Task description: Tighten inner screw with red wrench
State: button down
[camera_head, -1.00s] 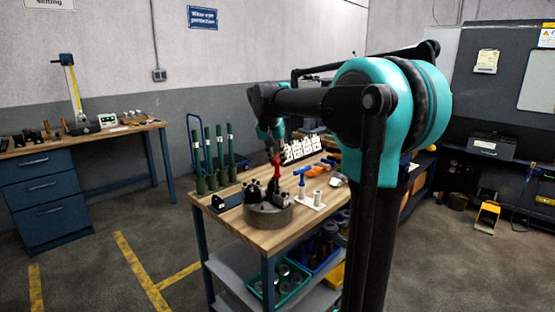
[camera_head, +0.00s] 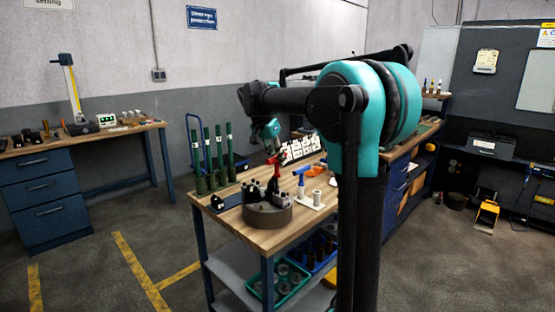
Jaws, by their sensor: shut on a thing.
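The red wrench (camera_head: 275,165) stands upright over the round grey chuck (camera_head: 267,215) at the front of the wooden bench. My gripper (camera_head: 274,152) is shut on the upper part of the red wrench, reaching down from above. Black jaw blocks (camera_head: 252,192) sit on top of the chuck around the wrench's lower end. The inner screw is too small and hidden to make out, and I cannot tell whether the wrench tip is seated in it.
A blue-handled T-shaped tool (camera_head: 300,178) and white cylinders (camera_head: 317,197) stand right of the chuck. Several green posts (camera_head: 219,155) stand behind left. White cards (camera_head: 301,147) stand at the back. Bins (camera_head: 290,280) fill the lower shelf. Floor left of the bench is clear.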

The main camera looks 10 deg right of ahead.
jog(key=shift+m, duration=0.4)
jog(key=shift+s+m+g+h, duration=0.1)
jog(key=shift+m+g+h, duration=0.2)
jog(key=shift+m+g, duration=0.7)
jog(key=shift+m+t, duration=0.3)
jog(key=shift+m, duration=0.1)
jog(key=shift+d+m+g, duration=0.1)
jog(key=shift+m+g, duration=0.4)
jog(key=shift+m, duration=0.8)
jog(key=shift+m+g, duration=0.4)
jog(key=shift+m, duration=0.5)
jog(key=shift+s+m, duration=0.1)
jog(key=shift+m, duration=0.4)
